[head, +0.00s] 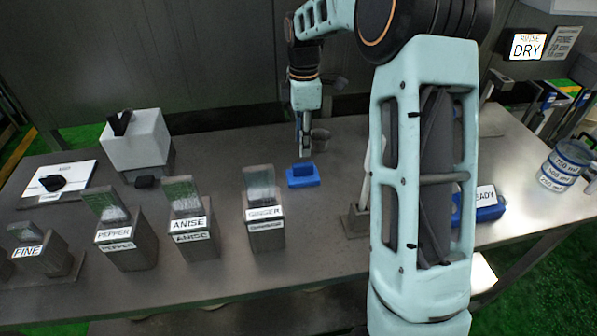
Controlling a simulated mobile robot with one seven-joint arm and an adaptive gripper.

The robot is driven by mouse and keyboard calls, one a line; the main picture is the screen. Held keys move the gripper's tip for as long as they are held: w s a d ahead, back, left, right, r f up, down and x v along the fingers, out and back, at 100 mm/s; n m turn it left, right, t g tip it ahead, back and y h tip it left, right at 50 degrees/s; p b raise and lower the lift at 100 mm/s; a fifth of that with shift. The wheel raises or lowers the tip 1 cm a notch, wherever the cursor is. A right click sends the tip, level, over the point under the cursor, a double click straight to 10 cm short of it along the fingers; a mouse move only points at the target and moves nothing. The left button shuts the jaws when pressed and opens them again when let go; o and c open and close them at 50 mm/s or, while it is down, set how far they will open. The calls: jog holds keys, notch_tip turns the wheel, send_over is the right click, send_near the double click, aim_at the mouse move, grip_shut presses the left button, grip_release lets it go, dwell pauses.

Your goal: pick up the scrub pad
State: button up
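A small blue block with a raised grip (303,175) lies on the grey metal table, near its middle; it looks like the scrub pad, but I cannot be sure. My gripper (304,148) points down just behind and above this blue piece. Its fingers are small and seen nearly edge-on, so whether they are open or touch the blue piece is unclear.
Labelled metal bins stand along the front left: FINE (42,257), PEPPER (125,241), ANISE (190,226) and GINGER (264,215). A white box (136,142) is at the back left. A blue READY holder (486,207) is at right, behind my arm. Bare table lies left of the blue piece.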

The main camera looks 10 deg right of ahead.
aim_at(303, 164)
notch_tip(303, 164, down, 3)
jog(key=shift+f, duration=0.2)
jog(key=shift+s+f, duration=0.2)
jog(key=shift+f, duration=1.15)
jog(key=shift+s+f, duration=0.2)
jog(key=shift+f, duration=1.15)
jog(key=shift+c, duration=0.7)
grip_shut()
